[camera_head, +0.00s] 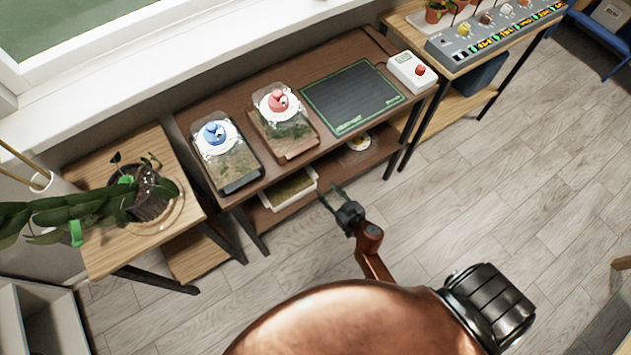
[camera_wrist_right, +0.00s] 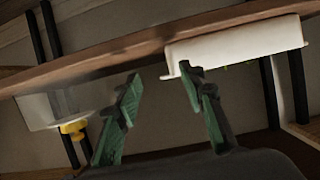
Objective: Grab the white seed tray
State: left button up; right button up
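The white seed tray (camera_head: 290,190), a shallow white box with greenish-brown filling, sits on the lower shelf under the brown bench. Its rear part is hidden by the bench top. In the right wrist view the white tray (camera_wrist_right: 240,45) is at the upper right, along the shelf edge. My right gripper (camera_head: 330,195) is open and empty, just right of the tray in front of the shelf. In the wrist view one fingertip of the gripper (camera_wrist_right: 158,75) overlaps the tray's edge; I cannot tell whether it touches. My left gripper is not in view.
The brown bench top (camera_head: 245,115) overhangs the shelf. A round item with yellow (camera_head: 358,143) stands further right on the shelf; a yellow-knobbed clear container (camera_wrist_right: 50,110) shows in the wrist view. A potted plant (camera_head: 150,195) stands left. Floor in front is clear.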

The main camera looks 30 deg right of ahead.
aim_at(311, 171)
jog(key=shift+w+a+r+t+b, duration=0.2)
jog(key=shift+w+r+t+b, duration=0.3)
jog(key=shift+w+r, duration=0.45)
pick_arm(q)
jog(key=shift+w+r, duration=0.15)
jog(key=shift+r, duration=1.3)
pick_arm(e)
jog(key=shift+w+r, duration=0.35)
jog(key=shift+r, duration=0.05)
jog(key=shift+a, duration=0.1)
jog(key=x, duration=0.1)
jog(key=b+x, duration=0.1)
jog(key=x, duration=0.1)
jog(key=b+x, duration=0.1)
jog(key=x, duration=0.1)
jog(key=shift+f, duration=0.25)
jog(key=shift+b+x, duration=0.55)
jog(key=shift+x, duration=0.3)
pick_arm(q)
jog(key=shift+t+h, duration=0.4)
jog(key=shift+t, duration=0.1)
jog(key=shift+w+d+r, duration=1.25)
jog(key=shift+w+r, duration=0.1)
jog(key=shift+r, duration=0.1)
pick_arm(e)
jog(key=shift+w, duration=0.5)
grip_shut()
